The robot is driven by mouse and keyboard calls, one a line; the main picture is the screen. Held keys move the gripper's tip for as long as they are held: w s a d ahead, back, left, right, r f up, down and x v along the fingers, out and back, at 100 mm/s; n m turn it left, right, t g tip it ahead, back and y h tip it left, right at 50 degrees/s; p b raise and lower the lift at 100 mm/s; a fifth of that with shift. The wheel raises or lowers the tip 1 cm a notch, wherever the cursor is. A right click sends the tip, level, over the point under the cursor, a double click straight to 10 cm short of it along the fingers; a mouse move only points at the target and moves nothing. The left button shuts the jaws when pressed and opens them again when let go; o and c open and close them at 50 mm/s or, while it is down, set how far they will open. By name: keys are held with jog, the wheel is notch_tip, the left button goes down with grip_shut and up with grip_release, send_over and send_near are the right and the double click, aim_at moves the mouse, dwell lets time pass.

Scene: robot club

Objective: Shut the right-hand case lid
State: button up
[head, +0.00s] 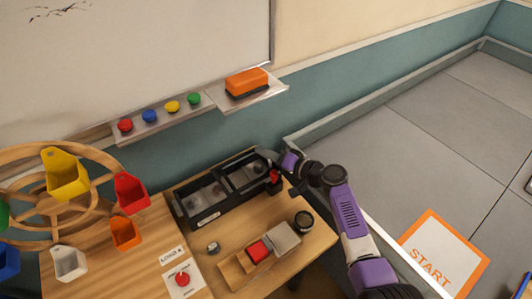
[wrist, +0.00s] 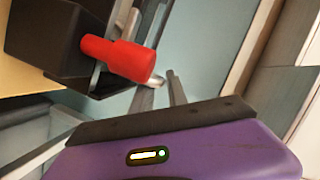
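The black case (head: 205,217) lies on the wooden table at the wall side, its two grey compartments showing from above. A red handle (head: 274,176) stands at the right end of the case. In the wrist view the red handle (wrist: 118,58) sticks out of a black block (wrist: 60,40). My gripper (head: 277,160) is at the case's right end, close to the red handle. In the wrist view two thin grey bars, seemingly my gripper's fingers (wrist: 160,92), are just beyond the handle. Contact is unclear. The right-hand lid's angle is hard to make out beside my dark gripper.
A wooden wheel with coloured buckets (head: 67,175) stands left. A low wall (head: 340,205) runs right of the table.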

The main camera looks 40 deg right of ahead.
grip_shut()
dwell(1.4)
